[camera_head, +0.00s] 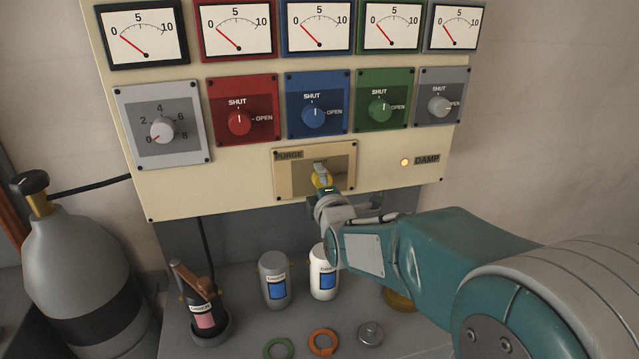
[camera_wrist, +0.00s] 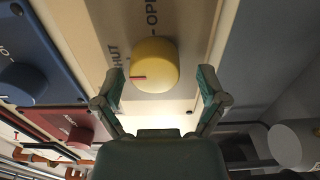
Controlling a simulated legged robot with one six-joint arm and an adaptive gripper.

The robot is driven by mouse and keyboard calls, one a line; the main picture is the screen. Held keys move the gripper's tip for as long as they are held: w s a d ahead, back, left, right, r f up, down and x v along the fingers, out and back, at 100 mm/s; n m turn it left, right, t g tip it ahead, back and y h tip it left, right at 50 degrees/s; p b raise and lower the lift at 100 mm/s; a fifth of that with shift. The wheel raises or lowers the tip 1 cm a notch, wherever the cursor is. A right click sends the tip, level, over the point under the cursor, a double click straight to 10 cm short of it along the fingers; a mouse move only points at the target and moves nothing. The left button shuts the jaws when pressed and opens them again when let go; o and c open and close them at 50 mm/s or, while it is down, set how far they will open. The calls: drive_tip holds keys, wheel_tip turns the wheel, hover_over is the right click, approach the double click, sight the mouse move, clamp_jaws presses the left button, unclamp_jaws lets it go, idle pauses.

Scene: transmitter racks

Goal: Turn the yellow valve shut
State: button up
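The yellow valve (camera_head: 321,180) is a round knob on the beige PURGE plate (camera_head: 287,183), low on the panel. My gripper (camera_head: 328,192) is in front of it and partly hides it and its lettering in the head view. In the wrist view the yellow valve (camera_wrist: 157,62) shows whole, with a short red mark at its left edge, near the word SHUT; OPEN is printed above. My gripper (camera_wrist: 162,73) is open, one finger on each side of the knob's lower part, with visible gaps. I cannot tell how deep the fingers reach.
Red (camera_head: 239,121), blue (camera_head: 313,116), green (camera_head: 380,111) and grey (camera_head: 440,107) knobs sit above the plate. A lit lamp (camera_head: 404,162) is to its right. Canisters (camera_head: 275,281) stand on the bench below. A grey gas cylinder (camera_head: 80,265) stands at left.

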drive_tip(key=v, duration=1.2)
